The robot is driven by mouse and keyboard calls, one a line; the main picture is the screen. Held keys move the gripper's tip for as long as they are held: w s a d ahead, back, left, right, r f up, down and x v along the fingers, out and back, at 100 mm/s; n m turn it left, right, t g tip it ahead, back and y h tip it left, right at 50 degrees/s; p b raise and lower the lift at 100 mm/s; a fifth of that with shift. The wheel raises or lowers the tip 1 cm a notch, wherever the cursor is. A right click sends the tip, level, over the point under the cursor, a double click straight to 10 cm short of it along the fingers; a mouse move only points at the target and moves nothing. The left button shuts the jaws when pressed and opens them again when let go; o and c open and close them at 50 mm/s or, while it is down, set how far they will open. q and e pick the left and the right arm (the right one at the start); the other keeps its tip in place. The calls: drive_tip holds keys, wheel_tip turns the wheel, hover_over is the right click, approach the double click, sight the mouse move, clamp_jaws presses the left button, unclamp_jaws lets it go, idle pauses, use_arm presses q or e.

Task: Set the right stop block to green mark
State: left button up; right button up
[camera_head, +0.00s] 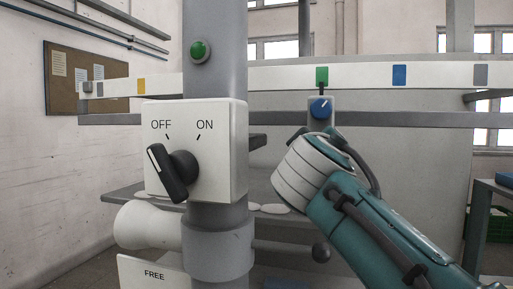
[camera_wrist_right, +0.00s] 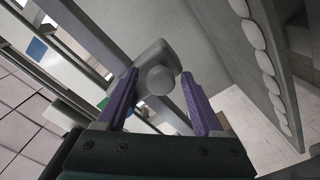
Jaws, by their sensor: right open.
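The right stop block (camera_head: 319,118), pale with a blue knob (camera_head: 320,108), sits on the rail. Its thin pointer stands under the green mark (camera_head: 321,76) and looks lined up with it. My right arm comes in from the lower right, and its wrist ends just below the block; the fingers are mostly hidden there. In the right wrist view my right gripper (camera_wrist_right: 159,76) is open, its purple fingers on either side of a grey block with a round end, apparently the stop block. Contact cannot be told. The green mark also shows in that view (camera_wrist_right: 103,103). My left gripper is not in view.
A post carries a white switch box (camera_head: 222,150) with a black knob (camera_head: 174,172) turned toward OFF, and a green button (camera_head: 200,50). A FREE sign (camera_head: 154,274) hangs below. Blue (camera_head: 399,75), grey (camera_head: 480,75) and yellow (camera_head: 141,85) marks line the white strip.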

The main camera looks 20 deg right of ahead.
drive_tip(key=b+v, duration=0.3)
drive_tip(key=v, duration=0.7)
